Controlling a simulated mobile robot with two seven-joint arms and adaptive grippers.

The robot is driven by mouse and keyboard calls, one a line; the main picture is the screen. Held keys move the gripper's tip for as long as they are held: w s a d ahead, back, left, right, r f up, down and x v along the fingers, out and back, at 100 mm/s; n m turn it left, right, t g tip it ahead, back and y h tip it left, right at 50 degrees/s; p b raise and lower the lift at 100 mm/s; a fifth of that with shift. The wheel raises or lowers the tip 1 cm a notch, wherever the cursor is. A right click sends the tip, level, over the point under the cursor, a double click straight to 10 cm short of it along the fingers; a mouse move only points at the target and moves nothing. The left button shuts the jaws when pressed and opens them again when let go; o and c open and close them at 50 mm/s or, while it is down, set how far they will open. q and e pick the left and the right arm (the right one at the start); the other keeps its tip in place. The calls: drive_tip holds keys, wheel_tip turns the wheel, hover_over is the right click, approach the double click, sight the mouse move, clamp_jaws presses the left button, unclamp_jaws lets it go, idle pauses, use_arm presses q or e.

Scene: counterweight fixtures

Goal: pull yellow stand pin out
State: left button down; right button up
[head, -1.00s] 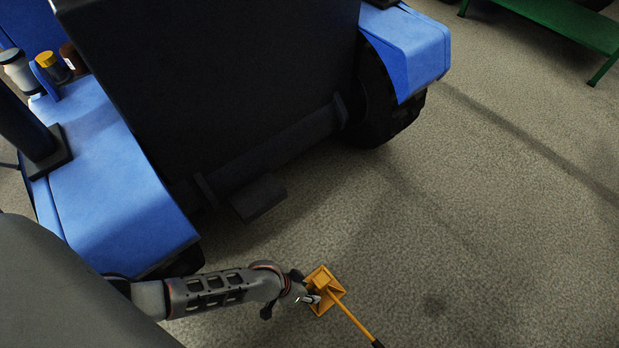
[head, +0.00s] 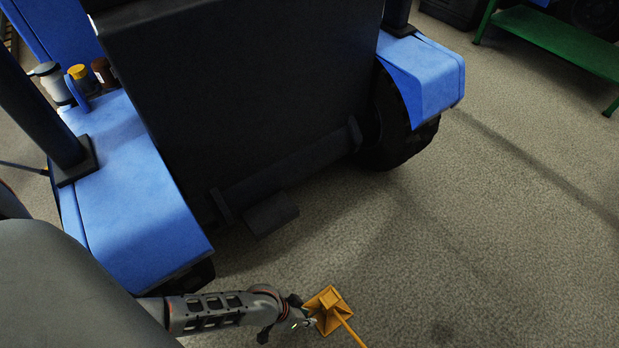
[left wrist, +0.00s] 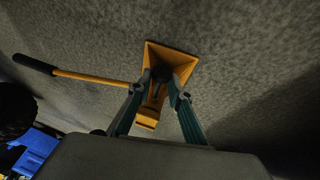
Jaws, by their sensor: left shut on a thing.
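The yellow stand (head: 333,302) is on the concrete floor at the bottom middle of the head view, with a square base and a long yellow handle (head: 351,332) running toward the lower right. In the left wrist view the stand (left wrist: 178,58) shows its flared base, and its handle (left wrist: 95,77) ends in a black grip. My left gripper (head: 311,322) is at the stand's left side in the head view. In the left wrist view my left gripper (left wrist: 160,92) has its fingers closed around a small dark part at the stand, probably the pin. The pin itself is mostly hidden. My right gripper is out of view.
A blue vehicle (head: 130,190) with a large black panel (head: 240,90) and a black tyre (head: 400,140) stands behind the stand. Small jars (head: 78,74) sit on its left fender. A green bench (head: 550,38) is at the upper right. The floor on the right is clear.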

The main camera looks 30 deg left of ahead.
use_arm(q)
drive_tip(key=c, duration=2)
unclamp_jaws()
drive_tip(key=shift+f, duration=0.1)
drive_tip(key=shift+o, duration=0.9)
drive_tip(key=v, duration=0.7)
drive_tip(key=shift+r, duration=0.3)
drive_tip(key=shift+s, duration=0.1)
